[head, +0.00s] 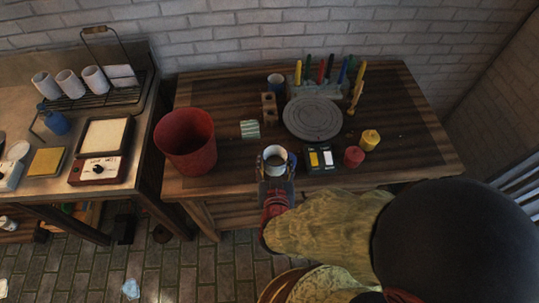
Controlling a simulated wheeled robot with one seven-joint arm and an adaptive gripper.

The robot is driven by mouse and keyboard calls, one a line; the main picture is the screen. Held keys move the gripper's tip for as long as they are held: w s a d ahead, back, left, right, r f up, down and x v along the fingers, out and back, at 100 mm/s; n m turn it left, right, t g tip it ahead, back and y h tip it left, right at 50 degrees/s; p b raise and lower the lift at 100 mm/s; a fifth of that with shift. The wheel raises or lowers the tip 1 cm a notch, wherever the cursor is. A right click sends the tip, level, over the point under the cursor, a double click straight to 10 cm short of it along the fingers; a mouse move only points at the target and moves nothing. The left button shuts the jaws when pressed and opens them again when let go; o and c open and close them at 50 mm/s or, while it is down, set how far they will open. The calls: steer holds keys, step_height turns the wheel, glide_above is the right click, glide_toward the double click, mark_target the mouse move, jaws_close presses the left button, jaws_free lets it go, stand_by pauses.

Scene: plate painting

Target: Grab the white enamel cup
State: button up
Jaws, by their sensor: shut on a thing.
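The white enamel cup (275,155) is at the front edge of the wooden table, left of its middle, with its dark round opening facing up. My gripper (275,180) is at the near side of the cup and is shut on it. The gripper and my arm hide the cup's lower part. I cannot tell whether the cup touches the table or is lifted.
A red bin (187,141) stands to the left. A grey round turntable (313,118) is behind the cup. A dark paint box (320,159), a red jar (354,156) and a yellow jar (370,139) are to the right. A striped block (250,129) lies behind left.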

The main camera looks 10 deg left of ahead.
mark_target(281, 169)
steer(key=shift+s+d+r+p, duration=0.25)
steer(key=shift+s+d+r, duration=0.1)
steer(key=shift+s+d, duration=0.2)
steer(key=shift+s+d+r+p, duration=0.2)
steer(key=shift+s+d+r, duration=0.15)
steer(key=shift+s+d, duration=0.2)
